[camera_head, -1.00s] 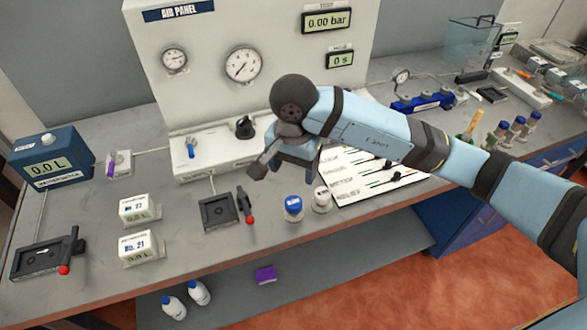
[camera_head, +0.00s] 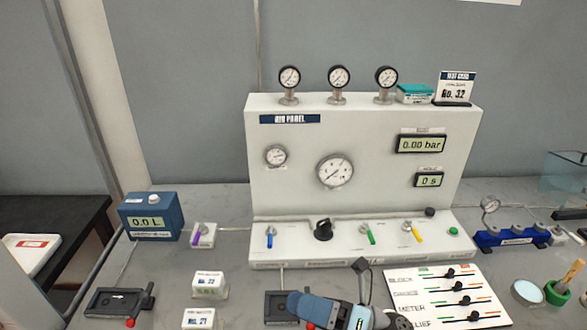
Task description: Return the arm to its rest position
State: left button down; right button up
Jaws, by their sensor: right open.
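My right arm shows at the bottom middle of the head view as pale blue and dark links. My right gripper (camera_head: 362,282) is at the bottom edge, in front of the air panel (camera_head: 290,150) and just left of the white slider board (camera_head: 402,312). It is open, and I see nothing held in it. Its lower part and most of the arm are cut off by the frame. The arm partly covers a dark clamp fixture (camera_head: 277,305) on the bench. My left gripper is not in view.
The panel base carries a blue valve (camera_head: 270,236), a black knob (camera_head: 323,229), a green valve (camera_head: 367,234) and a yellow valve (camera_head: 414,232). A blue meter box (camera_head: 151,216) stands left. A blue manifold (camera_head: 510,238) and a green cup (camera_head: 557,292) stand right.

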jog(key=w+d+f+m+t+h+p, duration=0.1)
jog(key=d+f+m+t+h, duration=0.5)
jog(key=m, duration=0.7)
jog(key=w+d+f+m+t+h+p, duration=0.1)
jog(key=d+f+m+t+h, duration=0.3)
jog(key=m+t+h, duration=0.55)
jog(key=s+d+f+m+g+h, duration=0.1)
jog(key=s+d+f+m+g, duration=0.3)
jog(key=f+m, duration=0.3)
jog(key=s+d+f+m+g+h, duration=0.2)
jog(key=s+d+f+m+g, duration=0.1)
jog(key=s+f+m, duration=0.4)
jog(key=shift+s+d+f+m+g+p, duration=0.25)
jog(key=shift+d+f+m+g+p, duration=0.2)
jog(key=shift+f+m, duration=0.25)
